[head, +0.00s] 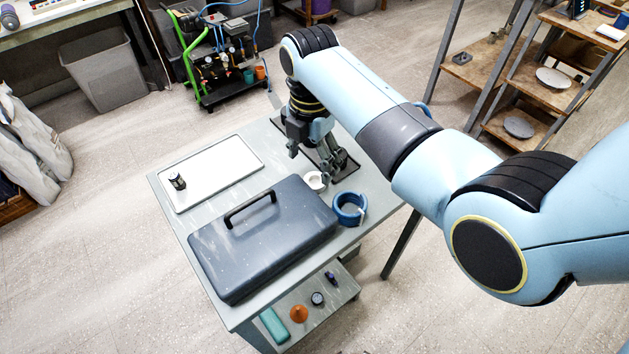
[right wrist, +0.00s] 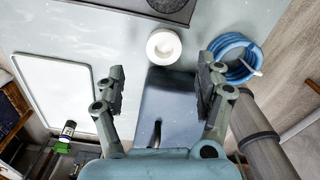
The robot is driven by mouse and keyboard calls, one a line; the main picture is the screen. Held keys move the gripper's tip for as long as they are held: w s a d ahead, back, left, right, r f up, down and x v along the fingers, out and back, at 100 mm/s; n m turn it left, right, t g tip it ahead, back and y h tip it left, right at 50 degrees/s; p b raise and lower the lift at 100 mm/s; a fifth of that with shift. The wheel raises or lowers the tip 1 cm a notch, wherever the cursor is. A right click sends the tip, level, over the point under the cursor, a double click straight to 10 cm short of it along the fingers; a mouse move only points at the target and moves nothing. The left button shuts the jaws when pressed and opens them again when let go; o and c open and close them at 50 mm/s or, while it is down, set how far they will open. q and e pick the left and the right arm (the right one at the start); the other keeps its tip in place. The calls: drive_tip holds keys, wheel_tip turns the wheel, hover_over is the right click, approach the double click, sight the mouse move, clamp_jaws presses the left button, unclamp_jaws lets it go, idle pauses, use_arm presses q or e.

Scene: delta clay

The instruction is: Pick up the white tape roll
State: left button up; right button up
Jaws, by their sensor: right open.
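The white tape roll (head: 315,184) lies on the grey table, between the dark case and the far edge. In the right wrist view the tape roll (right wrist: 154,50) shows its round hole and lies ahead of the fingertips, roughly in line with the gap between them. My right gripper (head: 318,162) points down over the table close to the roll. It also shows in the right wrist view (right wrist: 160,80), with its two fingers wide apart and nothing between them. The height of the fingertips above the table is hard to tell. My left gripper is not in view.
A dark case (head: 275,250) with a handle lies beside the roll. A blue coil (head: 350,218) lies to the right near the table edge. A white tray (head: 225,165) holds a small dark item (head: 178,181).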

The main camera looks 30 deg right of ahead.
sight(314, 181)
drive_tip(key=f, duration=0.5)
drive_tip(key=shift+s+d+f, duration=0.1)
drive_tip(key=shift+s+f, duration=0.1)
drive_tip(key=shift+f, duration=0.15)
drive_tip(key=c, duration=1)
drive_tip(key=shift+o, duration=0.2)
drive_tip(key=shift+r, duration=0.1)
